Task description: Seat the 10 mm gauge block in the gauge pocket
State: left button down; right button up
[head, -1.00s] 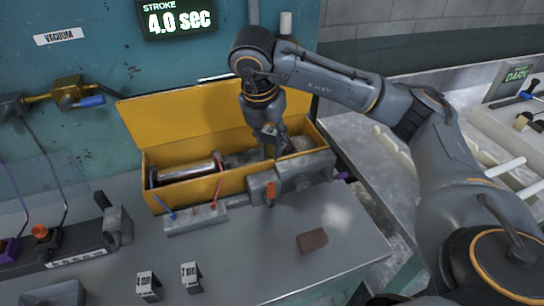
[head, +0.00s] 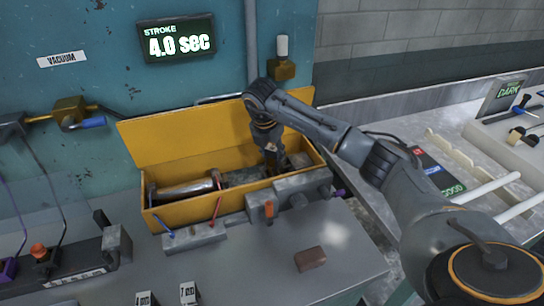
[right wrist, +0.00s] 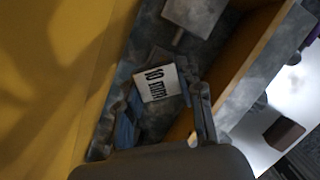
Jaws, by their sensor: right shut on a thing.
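The 10 mm gauge block, with its white "10 mm" label (right wrist: 157,83), shows in the right wrist view. My right gripper (right wrist: 166,108) is shut on it, with one finger on each side. In the head view my right gripper (head: 271,166) reaches down into the right part of the open yellow box (head: 183,216). The block is too small and dark to make out clearly there. I cannot make out the gauge pocket or tell whether the block touches anything below it. My left gripper is not in view.
A metal-ended cylinder (head: 186,189) lies in the box's left part. A brown block (head: 310,258) lies on the bench. Two small labelled blocks (head: 188,294) are cut off at the bottom edge.

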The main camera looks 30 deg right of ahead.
notch_tip(320, 180, down, 2)
jog(key=shift+p, duration=0.35)
jog(key=shift+f+b, duration=0.3)
jog(key=shift+f, duration=0.1)
jog(key=o, duration=1.2)
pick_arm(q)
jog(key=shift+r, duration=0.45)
pick_arm(e)
jog(key=shift+r, duration=0.1)
jog(key=shift+a+r, duration=0.1)
jog(key=shift+r, duration=0.3)
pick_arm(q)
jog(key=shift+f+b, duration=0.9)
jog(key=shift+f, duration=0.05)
pick_arm(e)
jog(key=shift+v, duration=5.85)
